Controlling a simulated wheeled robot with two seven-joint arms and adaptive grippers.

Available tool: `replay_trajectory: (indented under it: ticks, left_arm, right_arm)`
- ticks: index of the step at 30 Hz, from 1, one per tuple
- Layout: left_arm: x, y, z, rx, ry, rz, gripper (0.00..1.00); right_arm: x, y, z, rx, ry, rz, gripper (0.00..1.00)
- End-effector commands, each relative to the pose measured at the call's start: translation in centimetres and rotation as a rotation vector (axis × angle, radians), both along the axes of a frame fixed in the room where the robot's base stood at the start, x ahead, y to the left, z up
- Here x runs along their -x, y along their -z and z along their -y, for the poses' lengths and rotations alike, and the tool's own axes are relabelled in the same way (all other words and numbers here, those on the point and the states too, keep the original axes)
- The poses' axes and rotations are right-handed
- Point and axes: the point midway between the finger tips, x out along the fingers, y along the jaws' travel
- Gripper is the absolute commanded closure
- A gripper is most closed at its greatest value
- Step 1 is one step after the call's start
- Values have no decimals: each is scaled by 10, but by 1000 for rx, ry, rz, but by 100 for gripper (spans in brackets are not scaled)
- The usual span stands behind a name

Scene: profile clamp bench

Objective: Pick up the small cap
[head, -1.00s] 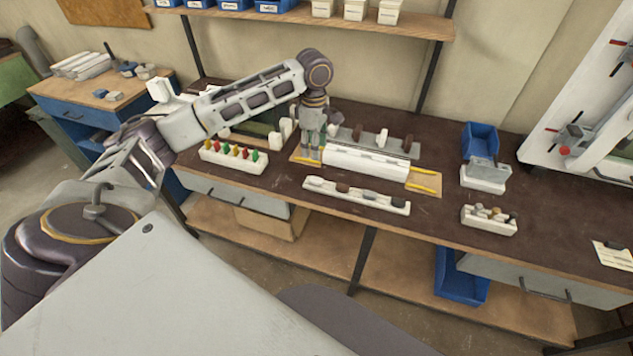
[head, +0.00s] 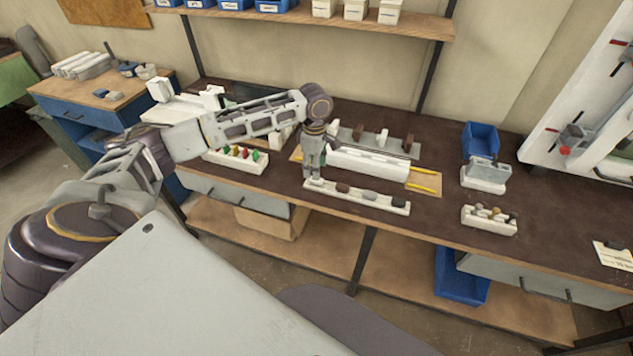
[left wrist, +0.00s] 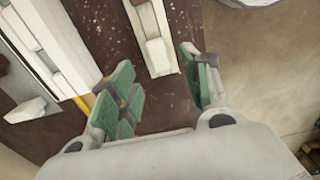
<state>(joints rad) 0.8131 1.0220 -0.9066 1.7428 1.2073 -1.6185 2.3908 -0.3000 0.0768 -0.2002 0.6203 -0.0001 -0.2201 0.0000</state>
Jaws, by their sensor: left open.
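A pale narrow rack (head: 380,203) lies along the front of the bench and bears several small caps or inserts. Dark pieces (head: 343,187) and a grey piece (head: 370,195) sit on it. A small pale piece, which looks like the small cap (left wrist: 156,54), is at the rack's left end; my gripper hides it in the head view. My left gripper (head: 314,182) points down over that end. In the left wrist view its green-padded fingers (left wrist: 158,70) are open, with the rack's end and the pale piece between and just beyond the tips. Whether they touch it I cannot tell.
A long white profile block (head: 365,165) lies just behind the rack. A holder with coloured pegs (head: 236,158) stands to the left. A white block with several pieces (head: 489,222) and a blue bin (head: 481,140) are to the right.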

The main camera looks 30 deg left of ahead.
Motion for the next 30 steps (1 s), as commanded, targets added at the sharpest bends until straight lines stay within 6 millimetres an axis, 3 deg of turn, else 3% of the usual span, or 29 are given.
replay_trajectory:
  ticks: [16,30]
  left_arm:
    - [0,8,1,-1,0,-1,53]
    - [-2,52,5,-1,1,-1,53]
  right_arm:
    - [0,-1,6,6,-1,0,60]
    - [0,-4,4,4,-1,0,60]
